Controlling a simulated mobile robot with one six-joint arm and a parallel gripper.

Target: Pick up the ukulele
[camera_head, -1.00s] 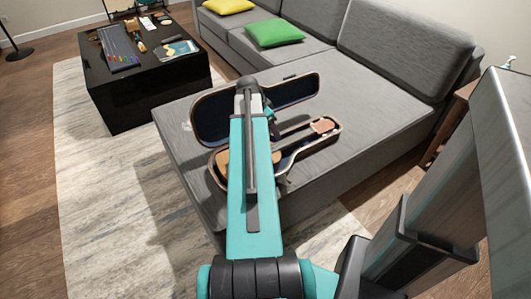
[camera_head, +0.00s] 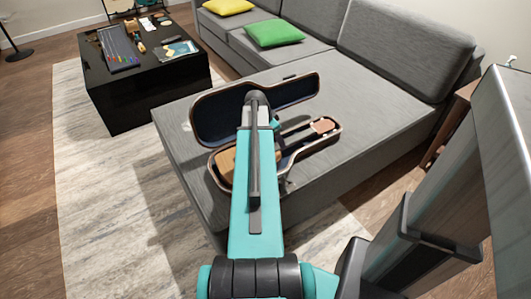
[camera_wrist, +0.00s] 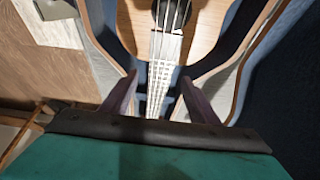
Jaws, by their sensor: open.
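The ukulele (camera_head: 227,164) lies in its open case (camera_head: 212,178) on the grey sofa, its tan body at the left and its headstock (camera_head: 323,126) at the right. My arm hides part of it in the head view. In the wrist view the wooden ukulele body (camera_wrist: 200,25) is at the top, with strings and a pale fretted neck running down. My gripper (camera_wrist: 159,78) is open, with one finger on each side of the neck. I cannot tell whether the fingers touch it. The gripper is mostly hidden behind my arm in the head view.
The raised case lid (camera_head: 205,115) stands behind the ukulele. The sofa (camera_head: 370,130) holds a green cushion (camera_head: 274,33) and a yellow cushion (camera_head: 228,6). A black table (camera_head: 150,90) with tools is at the back left. The sofa seat right of the case is clear.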

